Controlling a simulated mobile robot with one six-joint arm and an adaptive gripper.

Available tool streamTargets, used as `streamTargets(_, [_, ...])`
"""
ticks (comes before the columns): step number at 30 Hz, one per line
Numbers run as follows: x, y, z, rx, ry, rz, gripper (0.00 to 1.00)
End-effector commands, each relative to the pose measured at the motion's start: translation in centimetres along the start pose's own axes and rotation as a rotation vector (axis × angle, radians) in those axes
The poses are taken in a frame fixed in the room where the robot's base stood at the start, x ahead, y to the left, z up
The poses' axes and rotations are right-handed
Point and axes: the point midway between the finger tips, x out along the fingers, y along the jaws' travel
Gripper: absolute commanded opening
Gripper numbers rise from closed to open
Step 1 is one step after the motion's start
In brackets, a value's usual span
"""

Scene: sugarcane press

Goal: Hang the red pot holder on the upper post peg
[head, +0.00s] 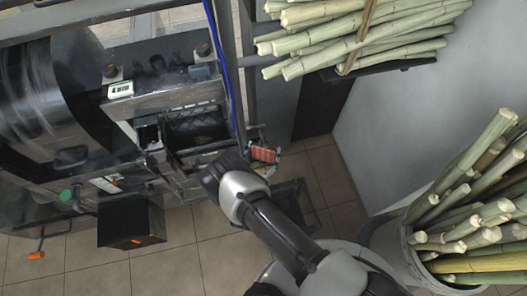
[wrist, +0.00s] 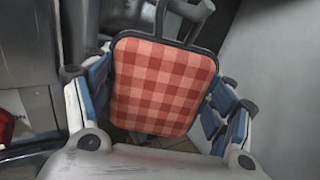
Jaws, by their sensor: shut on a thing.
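The red pot holder (wrist: 163,88) is a checked red and pink square with a dark border. It fills the middle of the wrist view, face toward the camera. My gripper (wrist: 160,80) is shut on it, with a finger on each side. In the head view the pot holder (head: 264,154) shows small beside the press frame, just past the end of my arm. A dark loop-like shape rises above its top edge in the wrist view; I cannot tell whether it is the holder's loop or part of the post. I cannot make out the upper peg clearly.
The press (head: 190,110) with its metal frame stands at the left. A rack of sugarcane (head: 360,35) is at the upper right, and a bin of cane (head: 400,250) stands at the lower right. A dark box (head: 130,220) is at the lower left. Tiled floor (head: 325,175) shows between.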

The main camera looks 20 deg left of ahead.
Motion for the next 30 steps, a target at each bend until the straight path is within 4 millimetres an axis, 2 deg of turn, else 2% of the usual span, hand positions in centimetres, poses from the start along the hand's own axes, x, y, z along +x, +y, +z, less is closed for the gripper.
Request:
streamTargets(9, [-0.01, 0.01, 0.01, 0.000, 0.000, 0.000, 0.55])
streamTargets(10, [-0.01, 0.01, 0.00, 0.000, 0.000, 0.000, 0.77])
streamTargets(20, [-0.02, 0.07, 0.01, 0.001, 0.000, 0.002, 0.99])
streamTargets(30, [-0.01, 0.11, 0.03, 0.001, -0.001, 0.002, 0.99])
